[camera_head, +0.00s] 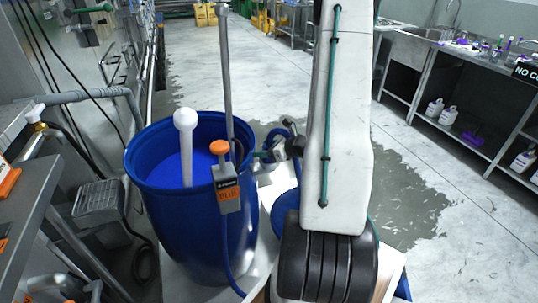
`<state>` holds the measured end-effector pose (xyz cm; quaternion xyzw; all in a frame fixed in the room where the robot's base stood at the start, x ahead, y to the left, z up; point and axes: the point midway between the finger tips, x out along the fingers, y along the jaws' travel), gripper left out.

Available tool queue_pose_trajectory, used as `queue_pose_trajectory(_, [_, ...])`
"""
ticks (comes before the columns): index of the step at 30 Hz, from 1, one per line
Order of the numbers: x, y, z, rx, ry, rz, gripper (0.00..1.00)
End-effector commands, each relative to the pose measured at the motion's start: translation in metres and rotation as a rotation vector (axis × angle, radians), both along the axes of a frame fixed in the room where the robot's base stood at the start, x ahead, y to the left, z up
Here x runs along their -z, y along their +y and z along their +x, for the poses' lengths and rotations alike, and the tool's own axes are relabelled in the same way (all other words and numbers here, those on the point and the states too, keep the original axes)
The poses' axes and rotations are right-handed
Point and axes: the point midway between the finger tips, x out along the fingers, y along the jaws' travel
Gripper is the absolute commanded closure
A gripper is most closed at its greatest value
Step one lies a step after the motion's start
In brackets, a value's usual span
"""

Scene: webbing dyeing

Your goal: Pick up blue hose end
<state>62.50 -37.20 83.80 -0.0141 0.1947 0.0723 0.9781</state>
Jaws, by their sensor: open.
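A grey hose end with an orange cap and an orange label (228,189) hangs at the right rim of a large blue barrel (210,260). A blue hose (226,250) runs down from it along the barrel's outside. My gripper (268,153) is small in the view, just right of the hose end and the barrel rim. It is open, and no object shows clearly between its fingers. My white arm link hides part of the area behind it, and whether the gripper touches the hose end cannot be told.
A white round-topped rod (186,140) stands in the barrel's blue liquid, and a grey pole (226,80) rises at its rim. Metal benches (28,190) and pipes crowd the left. A shelf unit with bottles (470,130) stands right. The middle floor is mostly clear, with a dark wet patch.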

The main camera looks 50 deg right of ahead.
Motion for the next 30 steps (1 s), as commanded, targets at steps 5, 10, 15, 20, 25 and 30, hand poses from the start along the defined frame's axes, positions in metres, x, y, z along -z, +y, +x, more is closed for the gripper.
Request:
queue_pose_trajectory(5, [0.000,0.000,0.000,0.000,0.000,0.000,0.69])
queue_pose_trajectory(10, [0.000,0.000,0.000,0.000,-0.001,-0.001,0.93])
queue_pose_trajectory(15, [-0.001,0.000,0.000,0.000,-0.001,-0.001,0.93])
queue_pose_trajectory(20, [-0.004,0.000,0.000,-0.002,-0.001,-0.001,0.93])
queue_pose_trajectory(25, [-0.015,0.001,0.001,-0.003,-0.002,-0.003,0.93])
queue_pose_trajectory(30, [-0.028,0.002,0.002,-0.006,-0.003,-0.004,0.93])
